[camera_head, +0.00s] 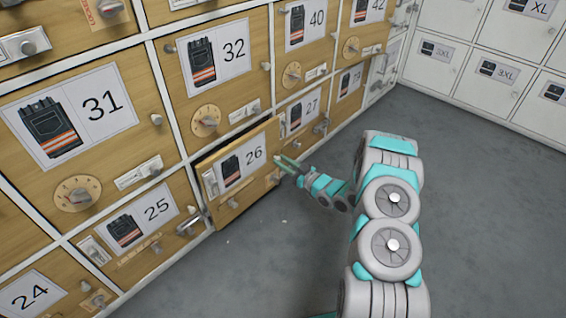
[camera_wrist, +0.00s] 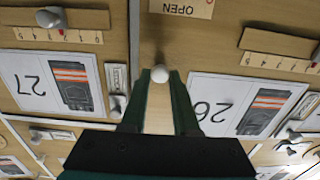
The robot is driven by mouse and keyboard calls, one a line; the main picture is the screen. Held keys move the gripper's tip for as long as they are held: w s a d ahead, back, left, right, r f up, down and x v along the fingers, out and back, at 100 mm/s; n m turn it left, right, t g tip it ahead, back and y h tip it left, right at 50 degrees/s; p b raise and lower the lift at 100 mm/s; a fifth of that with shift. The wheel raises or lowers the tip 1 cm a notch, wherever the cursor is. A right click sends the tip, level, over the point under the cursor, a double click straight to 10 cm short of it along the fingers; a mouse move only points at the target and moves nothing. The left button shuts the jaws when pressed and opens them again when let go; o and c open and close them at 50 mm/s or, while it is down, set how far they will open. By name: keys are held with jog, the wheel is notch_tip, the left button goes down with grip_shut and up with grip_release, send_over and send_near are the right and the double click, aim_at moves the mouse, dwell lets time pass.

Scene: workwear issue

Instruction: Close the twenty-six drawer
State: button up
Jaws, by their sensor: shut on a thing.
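The twenty-six drawer (camera_head: 220,187) has a wooden front with a label showing a dark garment with orange stripes. Its front stands out from the cabinet face, past the neighbouring fronts. My gripper (camera_head: 284,162) is at the right edge of this front. In the wrist view, the drawer's label (camera_wrist: 230,105) appears upside down to the right of my fingers. In the head view the knob is hidden by my fingers.
Drawer 25 (camera_head: 150,228) is below left, drawer 32 (camera_head: 215,95) above and drawer 27 (camera_head: 298,130) to the right; these fronts look flush. White lockers (camera_head: 470,70) line the back. The grey floor (camera_head: 290,260) in front is clear apart from small pale specks.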

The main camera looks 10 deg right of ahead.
grip_shut()
dwell(0.9)
